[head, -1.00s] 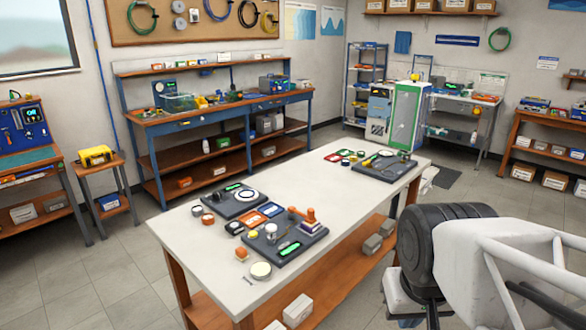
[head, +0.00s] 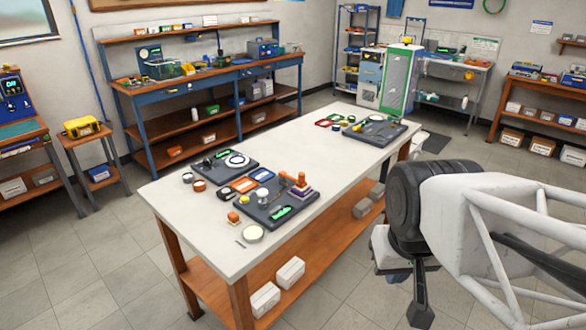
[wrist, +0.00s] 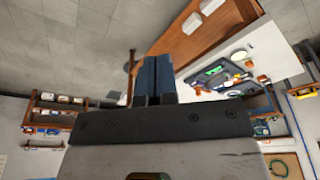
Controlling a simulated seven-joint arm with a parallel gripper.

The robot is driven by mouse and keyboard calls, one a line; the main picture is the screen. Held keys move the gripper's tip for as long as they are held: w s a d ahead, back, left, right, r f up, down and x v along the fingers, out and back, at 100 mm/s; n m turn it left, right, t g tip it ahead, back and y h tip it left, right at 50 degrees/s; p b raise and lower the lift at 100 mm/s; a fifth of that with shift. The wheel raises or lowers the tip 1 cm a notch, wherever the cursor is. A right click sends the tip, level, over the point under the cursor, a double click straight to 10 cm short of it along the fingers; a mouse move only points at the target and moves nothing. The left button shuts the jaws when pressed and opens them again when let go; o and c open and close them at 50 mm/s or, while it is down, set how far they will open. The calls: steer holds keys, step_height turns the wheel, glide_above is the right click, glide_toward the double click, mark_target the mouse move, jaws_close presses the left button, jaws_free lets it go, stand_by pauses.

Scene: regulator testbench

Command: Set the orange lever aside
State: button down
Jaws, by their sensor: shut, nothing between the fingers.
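The orange lever (head: 300,184) is on the dark front board (head: 268,214) on the white-topped table. My gripper (head: 421,316) hangs low at the right in the head view, off the table's right side and well apart from the lever. In the wrist view my gripper (wrist: 154,58) shows its two dark blue fingers side by side, shut and empty. The board also shows in the wrist view (wrist: 205,74), too small to make out the lever.
The white table (head: 335,160) has a second dark board (head: 219,176) at left and a third (head: 385,135) at the far end. Small loose parts lie around the boards. A bare stretch of tabletop lies between the front and far boards. White boxes (head: 290,271) sit on the lower shelf.

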steer(key=c, duration=1.8)
jaws_free()
steer(key=o, duration=0.5)
steer(key=shift+w+r, duration=0.1)
steer(key=shift+w, duration=0.05)
steer(key=shift+c, duration=0.2)
steer(key=shift+o, duration=1.2)
steer(key=shift+w+r, duration=0.1)
steer(key=shift+w, duration=0.1)
steer(key=shift+o, duration=1)
steer(key=w+a+r+n, duration=0.1)
steer(key=w+r+n, duration=0.1)
steer(key=w, duration=1.2)
steer(key=shift+w+a+r+g, duration=0.2)
steer(key=shift+r+g, duration=0.2)
steer(key=shift+r, duration=0.25)
steer(key=n+g, duration=0.2)
steer(key=n, duration=0.5)
glide_above(302, 173)
steer(key=f, duration=1.3)
steer(key=shift+s+f, duration=0.1)
steer(key=shift+s, duration=0.2)
steer(key=shift+w+a+f, duration=0.1)
steer(key=shift+w+f, duration=0.1)
steer(key=shift+w, duration=0.05)
steer(key=shift+f, duration=0.15)
